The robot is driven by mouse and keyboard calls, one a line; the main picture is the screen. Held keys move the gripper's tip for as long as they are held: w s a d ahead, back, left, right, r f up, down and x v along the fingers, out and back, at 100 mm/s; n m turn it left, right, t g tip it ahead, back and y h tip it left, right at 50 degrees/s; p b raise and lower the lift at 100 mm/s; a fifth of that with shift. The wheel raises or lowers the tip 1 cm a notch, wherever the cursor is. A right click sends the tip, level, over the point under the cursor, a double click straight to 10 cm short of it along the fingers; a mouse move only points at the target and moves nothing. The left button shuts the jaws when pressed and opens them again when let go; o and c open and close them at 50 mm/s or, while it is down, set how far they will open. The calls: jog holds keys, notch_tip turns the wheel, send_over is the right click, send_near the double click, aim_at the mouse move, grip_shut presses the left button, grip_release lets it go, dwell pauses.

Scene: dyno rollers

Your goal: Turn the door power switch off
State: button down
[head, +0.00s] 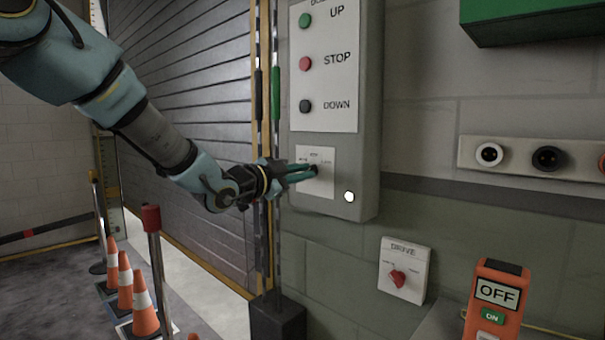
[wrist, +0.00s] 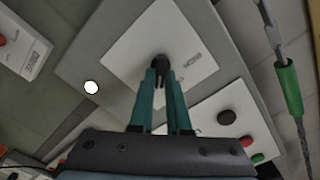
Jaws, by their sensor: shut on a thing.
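The door control box (head: 368,110) is on the wall right of the roller door, with UP, STOP and DOWN buttons on its upper panel. Below them a white plate (head: 325,186) carries a small black rotary knob (head: 314,169), which also shows in the wrist view (wrist: 160,62). My gripper (head: 312,171) reaches in from the left, and its teal fingers are shut on the knob. The fingertips (wrist: 161,90) hide part of the knob, so its setting cannot be read. A round white lamp (head: 349,197) beside the plate looks lit.
A DRIVE switch plate (head: 404,270) with a red knob is lower right. An orange OFF/ON box (head: 497,300) stands at the bottom right. A socket strip (head: 530,155) is on the right wall. Cones (head: 145,312) and a red-topped post (head: 151,218) stand below my arm.

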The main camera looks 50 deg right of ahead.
jog(key=shift+w+n+p, duration=0.15)
jog(key=shift+n+p, duration=0.3)
jog(key=shift+n, duration=1.8)
jog(key=shift+w+n+p, duration=0.1)
jog(key=shift+n+p, duration=0.3)
jog(key=shift+n, duration=1.85)
jog(key=c, duration=0.9)
grip_release()
jog(key=shift+r, duration=0.1)
jog(key=shift+a, duration=0.1)
jog(key=a+b, duration=0.1)
jog(key=a, duration=0.2)
jog(key=a+b, duration=0.1)
jog(key=a, duration=0.3)
jog(key=a+b, duration=0.1)
jog(key=a, duration=0.2)
jog(key=shift+w+a, duration=0.3)
jog(key=shift+a, duration=0.05)
